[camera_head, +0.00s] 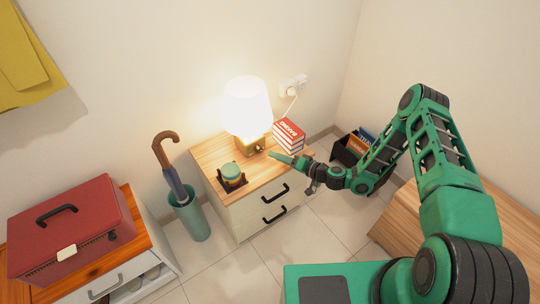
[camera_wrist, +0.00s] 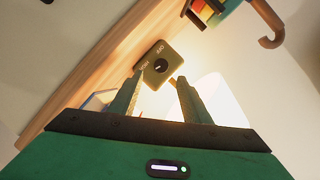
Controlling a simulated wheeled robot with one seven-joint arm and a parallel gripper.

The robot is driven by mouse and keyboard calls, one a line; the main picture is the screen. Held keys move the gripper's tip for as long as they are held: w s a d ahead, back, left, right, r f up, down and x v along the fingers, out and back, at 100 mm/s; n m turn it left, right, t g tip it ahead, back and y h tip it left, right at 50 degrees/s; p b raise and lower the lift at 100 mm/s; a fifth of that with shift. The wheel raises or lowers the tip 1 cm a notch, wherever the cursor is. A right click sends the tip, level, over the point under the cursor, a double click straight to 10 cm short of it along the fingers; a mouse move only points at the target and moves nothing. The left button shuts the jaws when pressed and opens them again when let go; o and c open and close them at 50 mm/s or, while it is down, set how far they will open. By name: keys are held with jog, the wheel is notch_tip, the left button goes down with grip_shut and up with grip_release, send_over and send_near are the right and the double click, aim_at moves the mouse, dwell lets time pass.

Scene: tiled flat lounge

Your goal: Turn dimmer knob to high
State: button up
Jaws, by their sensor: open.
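The lit table lamp (camera_head: 247,105) stands on the small wooden-topped cabinet (camera_head: 212,152), with a brass-coloured base (camera_head: 250,146). In the wrist view a dark plate (camera_wrist: 171,52) carries a round black dimmer knob (camera_wrist: 160,66) with a small pale mark. Small lettering sits at the plate's edges, seemingly "OFF" on one side and "HIGH" on another. My gripper (camera_wrist: 160,77) is open, its two fingers apart and pointing at the knob, with nothing between them that I can see. In the head view my gripper (camera_head: 272,155) is just right of the lamp base.
Red-covered books (camera_head: 289,134) are stacked behind my gripper. A green-topped jar in a dark holder (camera_head: 232,176) is at the cabinet's front left. An umbrella stand (camera_head: 189,214) and a red case (camera_head: 72,230) are further left. A wall socket (camera_head: 293,86) is behind.

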jog(key=shift+v, duration=1.15)
